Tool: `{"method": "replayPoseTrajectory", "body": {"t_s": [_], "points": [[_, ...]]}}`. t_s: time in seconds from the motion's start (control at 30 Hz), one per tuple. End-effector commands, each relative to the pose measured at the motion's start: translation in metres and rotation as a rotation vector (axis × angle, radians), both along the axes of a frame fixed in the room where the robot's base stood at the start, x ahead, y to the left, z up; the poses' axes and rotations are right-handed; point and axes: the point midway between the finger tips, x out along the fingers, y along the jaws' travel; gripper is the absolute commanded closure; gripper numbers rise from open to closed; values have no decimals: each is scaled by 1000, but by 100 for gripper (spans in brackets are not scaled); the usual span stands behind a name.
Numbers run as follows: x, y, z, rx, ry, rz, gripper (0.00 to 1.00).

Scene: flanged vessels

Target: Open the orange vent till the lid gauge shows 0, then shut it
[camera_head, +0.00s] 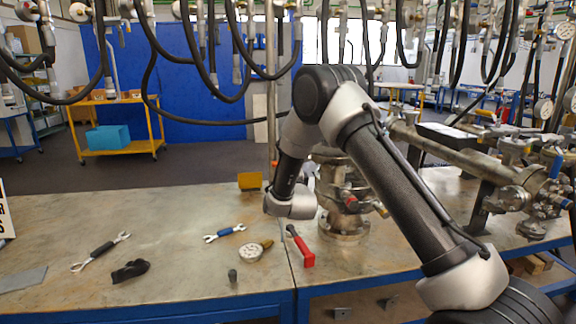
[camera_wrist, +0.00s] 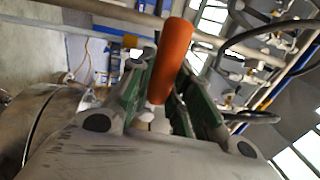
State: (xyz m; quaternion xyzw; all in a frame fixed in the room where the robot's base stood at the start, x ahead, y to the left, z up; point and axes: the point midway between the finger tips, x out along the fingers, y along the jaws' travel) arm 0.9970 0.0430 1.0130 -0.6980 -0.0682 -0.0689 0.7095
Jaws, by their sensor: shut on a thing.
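The orange vent handle (camera_wrist: 171,58) stands upright between the green-padded fingers of my gripper (camera_wrist: 165,85) in the wrist view. My gripper is shut on it, around its lower part. In the head view the flanged metal vessel (camera_head: 342,222) stands on the bench, partly hidden behind my arm. The curved metal at the left of the wrist view may be the vessel, but I cannot tell.
A red-handled tool (camera_head: 301,248), a loose gauge (camera_head: 250,252), a blue-handled wrench (camera_head: 225,232), a black-handled wrench (camera_head: 101,252) and a black glove (camera_head: 130,271) lie on the bench (camera_head: 180,215). A yellow block (camera_head: 249,181) stands near its back edge. Pipework (camera_head: 450,150) fills the right. Black hoses hang above.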

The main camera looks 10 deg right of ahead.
Motion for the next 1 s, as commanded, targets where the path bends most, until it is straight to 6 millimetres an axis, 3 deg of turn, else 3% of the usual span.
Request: {"method": "replayPoseTrajectory", "body": {"t_s": [0.13,0.17,0.27,0.3,0.67,0.77,1.0], "points": [[1,1,4,0,-10,1,100],[1,1,4,0,-10,1,78],[1,1,4,0,-9,1,60],[1,1,4,0,-8,1,58],[-4,0,0,-1,-1,1,58],[-17,1,-3,-2,-1,1,58],[-70,1,-13,-3,-1,3,58]]}}
